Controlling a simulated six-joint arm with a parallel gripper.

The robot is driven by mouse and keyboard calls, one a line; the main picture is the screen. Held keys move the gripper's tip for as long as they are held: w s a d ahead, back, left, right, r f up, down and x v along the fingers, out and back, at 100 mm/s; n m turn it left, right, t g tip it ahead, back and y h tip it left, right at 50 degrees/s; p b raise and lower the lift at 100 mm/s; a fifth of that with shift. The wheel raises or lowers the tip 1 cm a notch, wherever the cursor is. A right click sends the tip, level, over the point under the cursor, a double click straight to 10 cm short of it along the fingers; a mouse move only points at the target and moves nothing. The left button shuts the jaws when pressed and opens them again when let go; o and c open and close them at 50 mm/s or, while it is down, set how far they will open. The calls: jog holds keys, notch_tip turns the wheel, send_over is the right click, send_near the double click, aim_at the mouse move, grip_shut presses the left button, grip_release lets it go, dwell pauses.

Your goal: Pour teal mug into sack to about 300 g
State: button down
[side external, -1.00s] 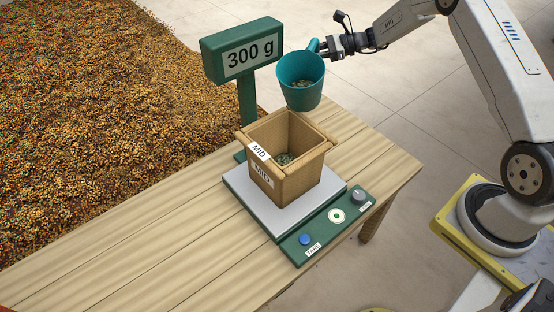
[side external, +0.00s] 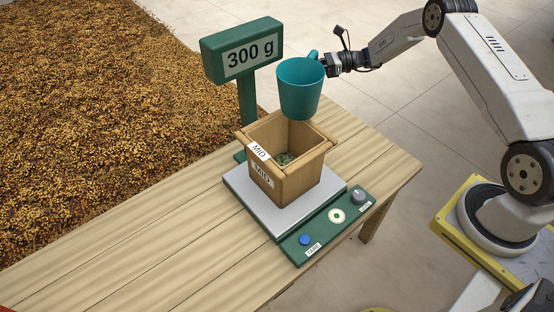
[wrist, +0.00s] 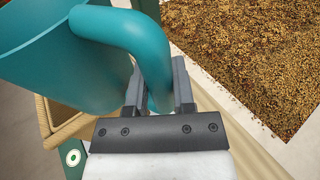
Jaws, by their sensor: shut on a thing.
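The teal mug (side external: 300,92) hangs upright, or nearly so, above the back of the sack. My gripper (side external: 328,66) is shut on its handle; the wrist view also shows my gripper (wrist: 160,95) around the handle of the mug (wrist: 60,60). The mug's contents are hidden from both views. The tan square sack (side external: 285,180), labelled MID, stands open on the scale plate (side external: 240,193). A small heap of greenish beans (side external: 285,158) lies on its bottom. The scale display (side external: 250,56) reads 300 g.
The scale's green panel (side external: 320,228) has a blue TARE button (side external: 305,239), a round cream button and a grey knob. The wooden table (side external: 130,240) is clear at left. A wide bed of brown beans (side external: 100,120) lies behind it.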

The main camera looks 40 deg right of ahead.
jog(key=shift+f, duration=0.25)
jog(key=shift+s, duration=0.15)
jog(key=shift+s+d+r, duration=0.1)
jog(key=shift+s+r, duration=0.4)
jog(key=shift+s, duration=0.3)
jog(key=shift+s+r, duration=0.5)
jog(key=shift+s, duration=0.3)
jog(key=shift+s+d+r, duration=0.1)
jog(key=shift+s+r, duration=0.4)
jog(key=shift+s, duration=0.3)
jog(key=shift+a, duration=0.15)
